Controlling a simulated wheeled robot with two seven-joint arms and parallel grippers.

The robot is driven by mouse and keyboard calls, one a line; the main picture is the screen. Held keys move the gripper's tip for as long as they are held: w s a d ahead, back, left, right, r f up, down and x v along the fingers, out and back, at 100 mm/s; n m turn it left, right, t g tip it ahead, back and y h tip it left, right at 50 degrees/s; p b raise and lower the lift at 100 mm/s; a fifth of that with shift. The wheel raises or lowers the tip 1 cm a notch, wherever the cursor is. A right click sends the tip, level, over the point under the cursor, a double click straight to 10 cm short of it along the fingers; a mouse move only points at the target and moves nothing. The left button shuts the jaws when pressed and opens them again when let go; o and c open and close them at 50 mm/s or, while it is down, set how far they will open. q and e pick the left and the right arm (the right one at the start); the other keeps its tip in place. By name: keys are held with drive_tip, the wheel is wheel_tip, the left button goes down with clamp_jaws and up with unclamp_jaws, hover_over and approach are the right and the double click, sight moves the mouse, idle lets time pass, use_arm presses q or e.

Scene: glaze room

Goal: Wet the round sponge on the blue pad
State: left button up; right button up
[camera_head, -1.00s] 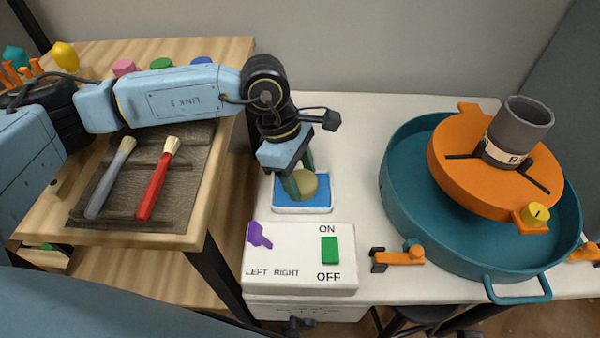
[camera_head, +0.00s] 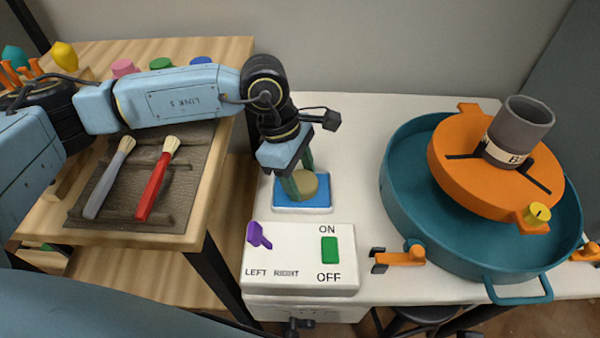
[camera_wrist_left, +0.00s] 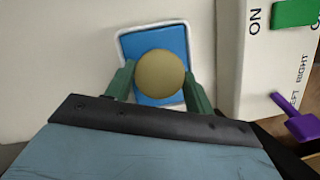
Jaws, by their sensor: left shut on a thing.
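The round sponge (camera_head: 306,182) is tan and sits over the blue pad (camera_head: 316,203), which lies in a white-rimmed tray on the white table. My left gripper (camera_head: 301,186) reaches down from above with its green fingers shut on the sponge. In the left wrist view the sponge (camera_wrist_left: 160,74) is between the two fingertips (camera_wrist_left: 158,82), with the blue pad (camera_wrist_left: 150,42) behind it. I cannot tell whether the sponge touches the pad. My right gripper is not in view.
A white switch box (camera_head: 300,260) with a purple lever and green switch stands just in front of the pad. A teal basin (camera_head: 400,190) holding an orange wheel and grey cup is at right. Two brushes (camera_head: 155,185) lie on a board at left.

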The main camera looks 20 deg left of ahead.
sight(300, 178)
use_arm(q)
drive_tip(key=shift+r+p, duration=1.9)
drive_tip(key=shift+r, duration=1.55)
